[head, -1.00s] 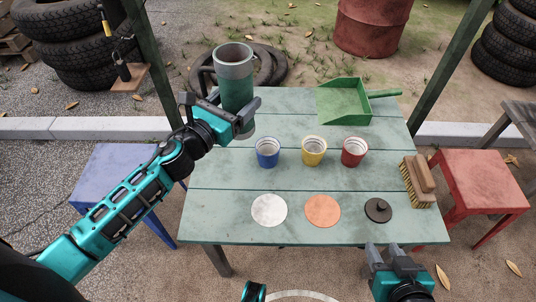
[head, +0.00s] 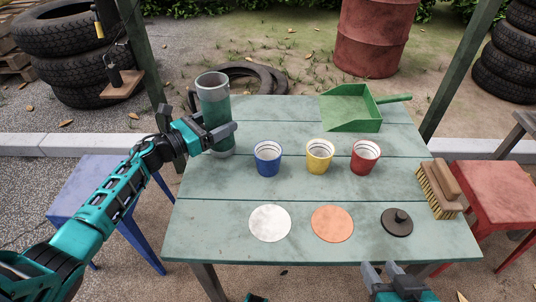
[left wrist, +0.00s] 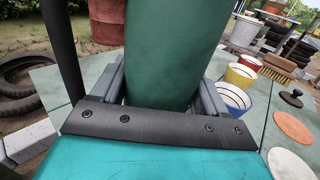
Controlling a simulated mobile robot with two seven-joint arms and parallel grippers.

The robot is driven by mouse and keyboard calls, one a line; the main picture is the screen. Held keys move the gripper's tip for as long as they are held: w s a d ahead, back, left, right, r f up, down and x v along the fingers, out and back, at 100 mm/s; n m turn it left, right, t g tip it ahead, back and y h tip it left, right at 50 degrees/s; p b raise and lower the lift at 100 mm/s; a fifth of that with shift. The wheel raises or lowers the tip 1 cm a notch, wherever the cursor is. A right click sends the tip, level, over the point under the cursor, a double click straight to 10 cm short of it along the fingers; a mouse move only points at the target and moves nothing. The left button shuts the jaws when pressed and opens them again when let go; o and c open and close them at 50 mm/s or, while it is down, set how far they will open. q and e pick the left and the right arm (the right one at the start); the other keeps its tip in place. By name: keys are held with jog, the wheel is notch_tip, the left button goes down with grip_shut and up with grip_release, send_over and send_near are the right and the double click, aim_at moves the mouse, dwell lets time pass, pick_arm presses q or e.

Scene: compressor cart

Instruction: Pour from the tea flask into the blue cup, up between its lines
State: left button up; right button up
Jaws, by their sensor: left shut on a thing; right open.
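The tea flask (head: 214,108), a tall green cylinder with a grey top and dark handle, is upright near the table's back left corner. My left gripper (head: 217,132) is shut around its lower part; the green body also fills the middle of the left wrist view (left wrist: 170,50). I cannot tell whether its base touches the table. The blue cup (head: 268,159) stands upright right of the flask, apart from it. Its white inside shows dark lines; I see no tea in it. My right gripper (head: 382,272) is open and empty at the table's front edge.
A yellow cup (head: 319,156) and a red cup (head: 365,157) stand right of the blue cup. A white disc (head: 269,223), an orange disc (head: 332,223) and a dark lid (head: 397,222) lie in front. A brush (head: 438,190) and green dustpan (head: 352,105) are right and behind.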

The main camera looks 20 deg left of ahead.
pick_arm(q)
jog(key=shift+r, duration=0.25)
jog(key=shift+m, duration=0.3)
jog(key=shift+a+r+m+y, duration=0.1)
jog(key=shift+r+m+y, duration=0.1)
jog(key=shift+m+y, duration=0.35)
jog(key=shift+r+m+g, duration=0.1)
jog(key=shift+m+g, duration=0.3)
jog(key=shift+m, duration=0.55)
jog(key=shift+d+m+g+y, duration=0.25)
jog(key=shift+m+y, duration=0.2)
jog(key=shift+m, duration=0.25)
jog(key=shift+d+f+m+y, duration=0.15)
jog(key=shift+f+m+y, duration=0.15)
jog(key=shift+m, duration=0.3)
jog(key=shift+f+m+g+p, duration=0.15)
jog(key=shift+m+g+p, duration=0.1)
jog(key=shift+m+p, duration=0.25)
